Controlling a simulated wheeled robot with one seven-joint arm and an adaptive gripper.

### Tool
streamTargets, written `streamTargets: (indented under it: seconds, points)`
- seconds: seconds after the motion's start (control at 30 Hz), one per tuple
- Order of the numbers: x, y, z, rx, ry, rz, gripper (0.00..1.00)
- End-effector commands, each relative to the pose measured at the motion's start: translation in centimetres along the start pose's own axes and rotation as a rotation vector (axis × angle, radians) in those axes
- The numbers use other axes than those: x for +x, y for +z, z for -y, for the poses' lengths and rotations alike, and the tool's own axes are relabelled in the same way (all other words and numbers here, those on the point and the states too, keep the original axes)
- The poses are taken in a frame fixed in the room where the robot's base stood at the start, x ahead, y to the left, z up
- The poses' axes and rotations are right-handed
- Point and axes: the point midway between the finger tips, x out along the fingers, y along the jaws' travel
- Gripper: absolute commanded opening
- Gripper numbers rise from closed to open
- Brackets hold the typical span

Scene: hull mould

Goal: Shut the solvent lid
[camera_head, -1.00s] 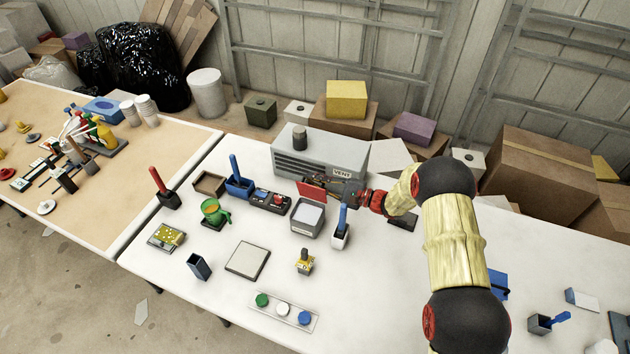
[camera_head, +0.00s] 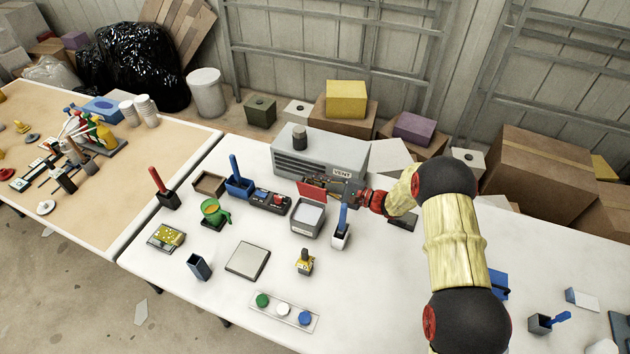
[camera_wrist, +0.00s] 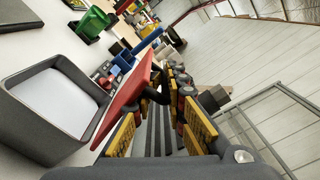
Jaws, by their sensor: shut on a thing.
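The solvent box (camera_head: 306,220) is a dark grey open-topped container with a pale inside, on the white table. It also fills the left of the wrist view (camera_wrist: 40,118). Its red lid (camera_head: 311,191) stands raised along the back edge, well open. In the wrist view the lid (camera_wrist: 122,100) is a tilted red panel beside the box. My gripper (camera_head: 341,190) is at the lid's right side. In the wrist view my gripper (camera_wrist: 160,88) is shut on a dark part at the lid's edge, seemingly its handle; the exact contact is partly hidden.
A grey vent unit (camera_head: 320,155) stands close behind the lid. A white holder with a blue handle (camera_head: 341,232) is just right of the box.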

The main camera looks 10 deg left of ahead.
Motion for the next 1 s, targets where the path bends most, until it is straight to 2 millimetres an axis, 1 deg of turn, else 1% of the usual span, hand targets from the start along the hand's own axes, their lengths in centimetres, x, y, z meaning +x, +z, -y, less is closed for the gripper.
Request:
streamTargets:
  seconds: [0.03,0.47,0.5,0.7,1.0]
  points:
    - [0.13,0.64,0.51,0.002,-0.001,0.013,0.00]
    - [0.08,0.61,0.43,0.003,-0.001,0.012,0.00]
    - [0.07,0.60,0.43,0.003,-0.001,0.012,0.14]
    - [0.07,0.58,0.40,0.004,-0.001,0.012,0.25]
    - [0.09,0.55,0.28,0.006,0.000,0.012,0.26]
